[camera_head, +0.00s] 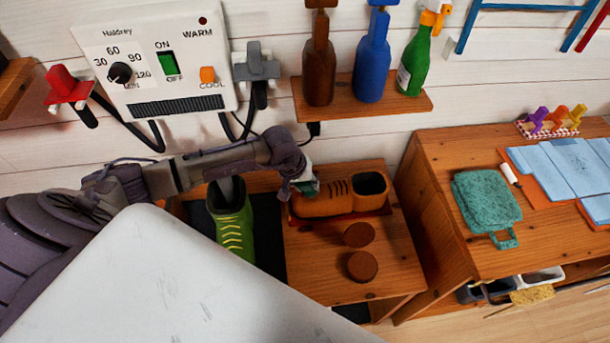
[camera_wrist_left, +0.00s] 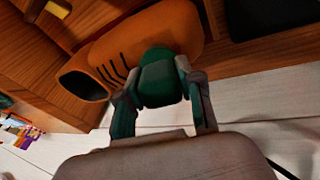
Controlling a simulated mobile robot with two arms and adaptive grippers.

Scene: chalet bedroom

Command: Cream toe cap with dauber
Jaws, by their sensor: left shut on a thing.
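A brown shoe (camera_head: 340,197) lies on a dark red mat (camera_head: 376,213) on the small wooden bench, its toe to the left and its opening to the right. It also shows in the left wrist view (camera_wrist_left: 120,45). My left gripper (camera_head: 305,186) is over the toe end and shut on a green dauber (camera_wrist_left: 160,78). The dauber's far end is at the shoe's toe half; I cannot tell whether it touches the leather. Two round brown discs, an upper one (camera_head: 358,234) and a lower one (camera_head: 362,266), lie in front of the shoe. My right gripper is not in view.
A green boot (camera_head: 234,228) with yellow laces stands left of the shoe. A wall shelf (camera_head: 405,103) with bottles is above. A wooden table (camera_head: 455,235) with a teal cloth (camera_head: 486,201) stands right. A dryer panel (camera_head: 150,55) hangs upper left.

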